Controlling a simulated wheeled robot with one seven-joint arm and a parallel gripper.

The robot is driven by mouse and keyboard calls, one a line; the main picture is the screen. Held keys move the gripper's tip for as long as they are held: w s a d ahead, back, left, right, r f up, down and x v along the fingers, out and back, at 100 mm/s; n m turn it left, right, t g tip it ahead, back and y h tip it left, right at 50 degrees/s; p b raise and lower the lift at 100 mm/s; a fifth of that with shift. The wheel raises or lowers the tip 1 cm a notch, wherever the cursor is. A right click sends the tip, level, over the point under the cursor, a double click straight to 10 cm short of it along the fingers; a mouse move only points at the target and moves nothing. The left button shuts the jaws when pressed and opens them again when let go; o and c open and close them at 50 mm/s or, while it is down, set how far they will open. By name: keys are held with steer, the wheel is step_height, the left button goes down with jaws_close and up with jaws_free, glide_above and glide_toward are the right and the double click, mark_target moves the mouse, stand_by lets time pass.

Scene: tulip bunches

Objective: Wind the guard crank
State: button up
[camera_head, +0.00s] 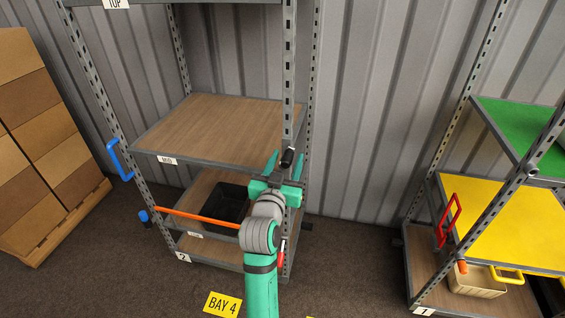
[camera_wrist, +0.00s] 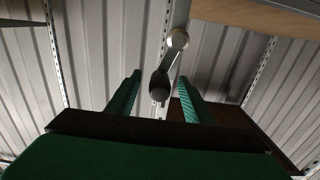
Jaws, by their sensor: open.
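The crank shows in the wrist view as a dark arm with a black grip (camera_wrist: 159,88) and a pale round hub (camera_wrist: 177,40) above it. In the head view its black grip (camera_head: 288,158) shows at the right front post of the middle rack. My gripper (camera_head: 284,166) is open just at the grip. In the wrist view the green fingers (camera_wrist: 158,92) stand on either side of the grip; contact cannot be told. An orange guard bar (camera_head: 205,217) crosses the rack's front below the MID shelf; its right end is hidden behind my arm.
The MID shelf (camera_head: 215,128) is empty. A black bin (camera_head: 226,204) sits on the shelf below. A blue handle (camera_head: 117,160) is on the left post. Cardboard boxes (camera_head: 35,150) stand left. A second rack with a yellow shelf (camera_head: 495,225) stands right, with bare floor between.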

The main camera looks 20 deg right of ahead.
steer(key=shift+v, duration=3.45)
